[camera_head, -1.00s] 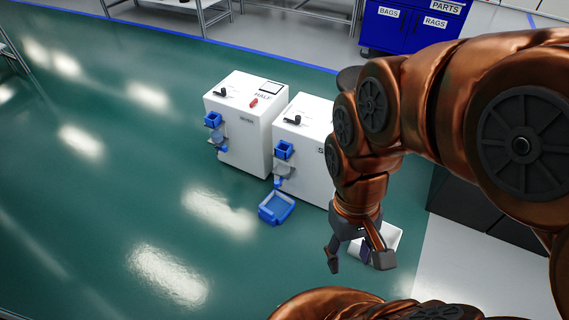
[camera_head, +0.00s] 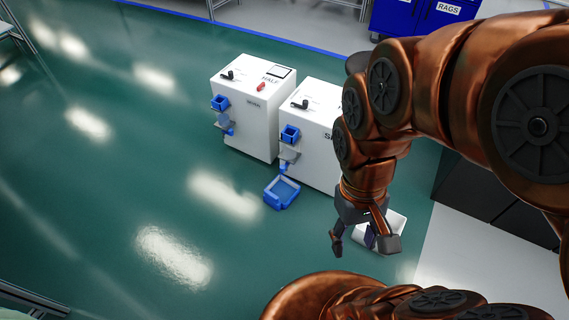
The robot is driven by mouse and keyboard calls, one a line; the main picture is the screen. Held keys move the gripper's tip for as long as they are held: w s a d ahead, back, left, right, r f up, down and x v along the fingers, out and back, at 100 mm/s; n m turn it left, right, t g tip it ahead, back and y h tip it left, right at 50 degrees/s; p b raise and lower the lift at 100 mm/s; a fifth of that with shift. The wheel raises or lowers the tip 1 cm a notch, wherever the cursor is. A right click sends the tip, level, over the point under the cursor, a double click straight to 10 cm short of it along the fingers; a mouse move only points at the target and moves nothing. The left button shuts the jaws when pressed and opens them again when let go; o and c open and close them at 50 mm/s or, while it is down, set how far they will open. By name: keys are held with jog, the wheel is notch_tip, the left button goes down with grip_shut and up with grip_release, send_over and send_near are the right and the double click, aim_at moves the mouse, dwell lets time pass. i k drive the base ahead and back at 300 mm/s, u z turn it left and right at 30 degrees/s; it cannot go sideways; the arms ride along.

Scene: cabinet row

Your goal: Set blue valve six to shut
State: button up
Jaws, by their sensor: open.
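No valve that I can pick out as blue valve six shows in this view. Two white cabinets stand on the green floor: the left cabinet (camera_head: 248,115) has "HALF" lettering, a black knob (camera_head: 229,75) and a red part (camera_head: 261,87) on top. The right cabinet (camera_head: 315,150) has a black knob (camera_head: 300,104) on top and is partly hidden by my arm. Each has a blue square part on its front, on the left (camera_head: 220,103) and on the right (camera_head: 290,133). My gripper (camera_head: 362,240) hangs open, fingers down, right of and nearer than the cabinets.
A blue bin (camera_head: 282,192) lies on the floor before the right cabinet. A white bin (camera_head: 393,236) with a dark item sits behind my gripper. Black boxes (camera_head: 480,190) stand at right. A blue cupboard marked "RAGS" (camera_head: 425,20) is at the back. The left floor is open.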

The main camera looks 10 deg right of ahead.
aim_at(283, 167)
jog(key=u, duration=1.7)
jog(key=i, duration=0.35)
jog(key=u, duration=0.25)
